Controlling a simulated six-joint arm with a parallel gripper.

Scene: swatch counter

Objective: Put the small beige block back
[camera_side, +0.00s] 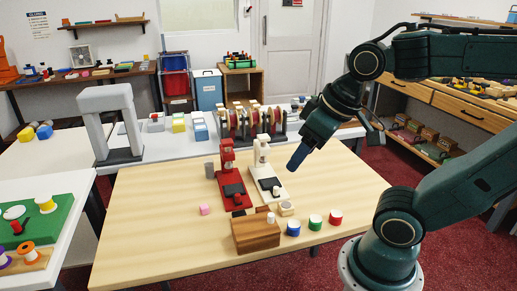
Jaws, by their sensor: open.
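I cannot pick out the small beige block with certainty. A small pale piece (270,217) shows at the back right edge of a brown wooden block (256,236) at the table's front; whether it rests on it or stands behind it is unclear. A low round beige piece (286,208) lies just right of it. My gripper (297,158) points down and left above the table's right part, behind and above these pieces. It is open, with nothing visible between its fingers; a dark blue tip shows at its end.
A red press (229,180) and a white press (266,175) stand mid-table. A pink cube (204,209) and grey block (209,170) are left of them. The table's left is clear.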

